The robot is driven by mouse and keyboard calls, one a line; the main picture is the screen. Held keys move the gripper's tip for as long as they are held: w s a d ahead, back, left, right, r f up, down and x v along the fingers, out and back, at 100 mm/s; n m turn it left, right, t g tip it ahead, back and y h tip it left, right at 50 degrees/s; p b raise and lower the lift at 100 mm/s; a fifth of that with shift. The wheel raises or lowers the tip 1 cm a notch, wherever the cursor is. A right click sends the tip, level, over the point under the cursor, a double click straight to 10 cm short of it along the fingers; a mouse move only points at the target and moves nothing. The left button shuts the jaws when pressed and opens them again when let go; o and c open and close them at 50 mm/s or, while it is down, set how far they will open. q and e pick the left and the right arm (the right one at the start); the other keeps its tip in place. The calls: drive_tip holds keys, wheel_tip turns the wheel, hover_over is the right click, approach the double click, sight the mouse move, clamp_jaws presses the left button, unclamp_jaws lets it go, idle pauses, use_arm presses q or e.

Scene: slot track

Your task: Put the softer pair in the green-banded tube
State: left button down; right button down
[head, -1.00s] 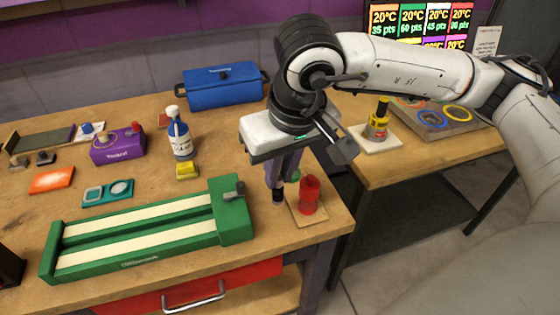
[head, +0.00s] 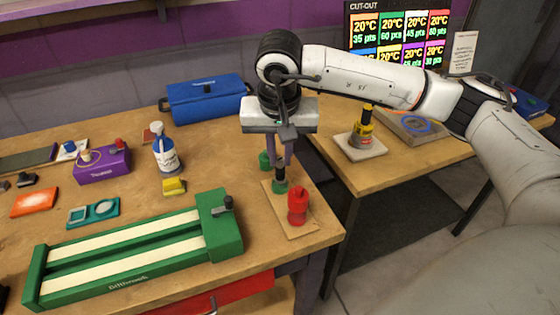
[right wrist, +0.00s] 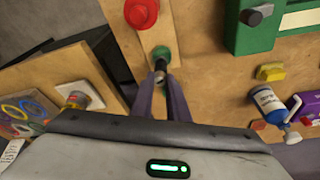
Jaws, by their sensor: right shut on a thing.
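My right gripper (head: 281,173) points down over the wooden board (head: 309,228) at the table's right front corner. It is shut on a small dark piece (head: 281,181), which also shows between the fingertips in the right wrist view (right wrist: 159,75). The piece is directly above a green holder (head: 280,188), also in the right wrist view (right wrist: 162,53); I cannot tell whether it has entered it. A red holder (head: 297,207) stands on the board beside the green one. Another green object (head: 265,160) stands behind, partly hidden. No banded tube is clearly readable. My left gripper is out of view.
The green slot track (head: 130,265) lies left of the board. A yellow block (head: 174,186), a blue-and-white bottle (head: 165,150) and a blue toolbox (head: 205,100) are further back. A screen (head: 400,35) lists temperatures and points.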

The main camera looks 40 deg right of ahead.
wheel_tip(320, 180, down, 2)
drive_tip(key=shift+f, duration=0.1)
drive_tip(key=c, duration=1.8)
unclamp_jaws()
drive_tip(key=shift+c, duration=0.2)
drive_tip(key=shift+o, duration=0.9)
drive_tip(key=v, duration=1.2)
drive_tip(key=shift+b, duration=0.35)
